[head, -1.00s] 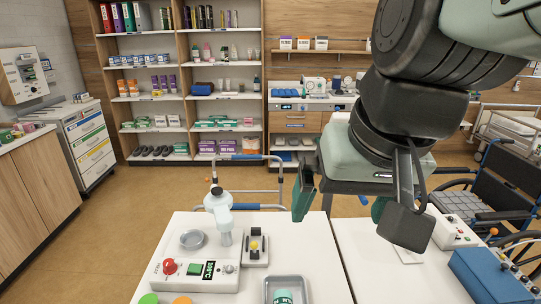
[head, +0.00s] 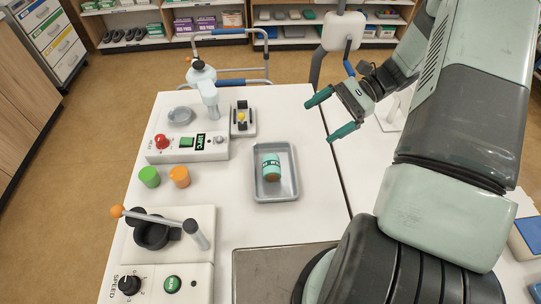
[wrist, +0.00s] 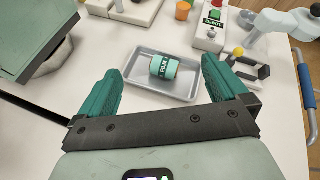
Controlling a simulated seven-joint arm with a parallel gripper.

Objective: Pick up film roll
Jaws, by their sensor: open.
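The film roll (head: 270,163) is a teal cylinder with a dark printed band and an orange-brown end. It lies on its side in a shallow grey tray (head: 275,194) on the white table. It also shows in the wrist view (wrist: 164,67), in the tray between and beyond my fingertips. My gripper (head: 325,115) has two teal fingers spread wide with nothing between them. In the head view it is above and to the right of the tray, apart from the roll. The wrist view shows both fingers (wrist: 158,80) open on either side of the tray.
A control box with a red knob (head: 187,146) stands left of the tray. Green (head: 149,177) and orange (head: 179,176) cylinders stand nearby. A device with an orange-tipped lever (head: 160,235) is at the front left. Table around the tray is mostly clear.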

